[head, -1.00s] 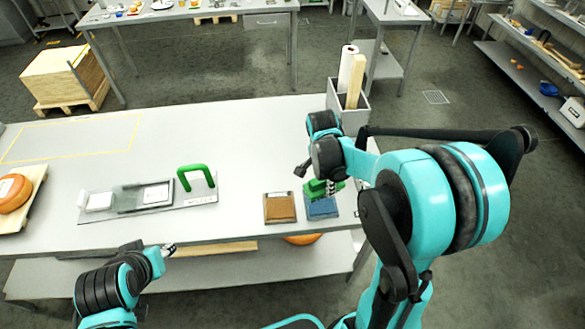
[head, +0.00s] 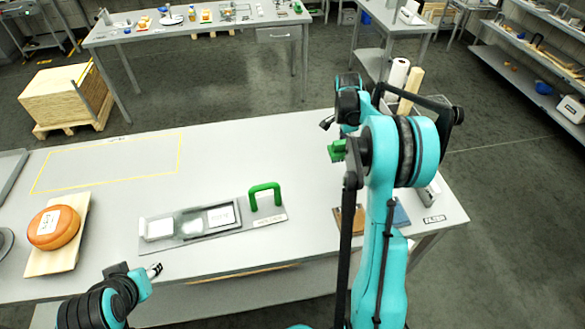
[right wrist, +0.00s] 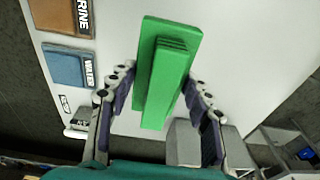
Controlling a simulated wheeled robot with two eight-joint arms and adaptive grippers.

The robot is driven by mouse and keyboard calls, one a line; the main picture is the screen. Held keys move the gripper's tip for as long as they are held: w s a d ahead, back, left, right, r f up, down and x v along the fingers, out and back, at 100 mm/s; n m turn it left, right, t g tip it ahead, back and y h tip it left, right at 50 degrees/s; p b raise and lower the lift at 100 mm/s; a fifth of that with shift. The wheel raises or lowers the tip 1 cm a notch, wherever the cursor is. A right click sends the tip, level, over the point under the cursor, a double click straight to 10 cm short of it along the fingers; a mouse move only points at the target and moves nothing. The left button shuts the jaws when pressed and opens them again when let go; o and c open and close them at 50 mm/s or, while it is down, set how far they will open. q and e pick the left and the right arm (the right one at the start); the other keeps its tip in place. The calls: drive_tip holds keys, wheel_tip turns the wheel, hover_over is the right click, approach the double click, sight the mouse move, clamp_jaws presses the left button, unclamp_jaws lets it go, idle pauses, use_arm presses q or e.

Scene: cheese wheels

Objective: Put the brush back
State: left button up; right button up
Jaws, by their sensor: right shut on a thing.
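The green brush (right wrist: 166,75) is held between the two fingers of my right gripper (right wrist: 158,88) in the right wrist view. In the head view the brush (head: 338,151) shows above the right part of the table, with the gripper mostly hidden behind my right arm. A green arch (head: 265,196) stands at the right end of a grey station plate (head: 215,228) with pale blocks on it, left of the brush. My left gripper (head: 154,270) is empty by the table's front edge; its finger opening is too small to judge.
A brown pad (right wrist: 62,15) and a blue pad (right wrist: 67,68) labelled WATER lie at the table's right. An orange cheese wheel (head: 54,228) sits on a board (head: 75,255) at left. A caddy with rolls (head: 397,75) stands at the back right. The table's middle is clear.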

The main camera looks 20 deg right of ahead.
drive_tip(key=w+a+f, duration=0.2)
drive_tip(key=w+a+f+b, duration=0.1)
drive_tip(key=w+a+f, duration=0.1)
drive_tip(key=w+a, duration=0.1)
drive_tip(key=w+a+f+b, duration=0.1)
drive_tip(key=w+a+f, duration=0.1)
drive_tip(key=a+f, duration=0.1)
drive_tip(key=shift+w+a, duration=0.25)
drive_tip(key=shift+w, duration=0.05)
drive_tip(key=shift+f+b, duration=0.4)
drive_tip(key=shift+f, duration=1.6)
drive_tip(key=shift+f, duration=0.2)
drive_tip(key=o, duration=1.2)
drive_tip(key=shift+r, duration=0.15)
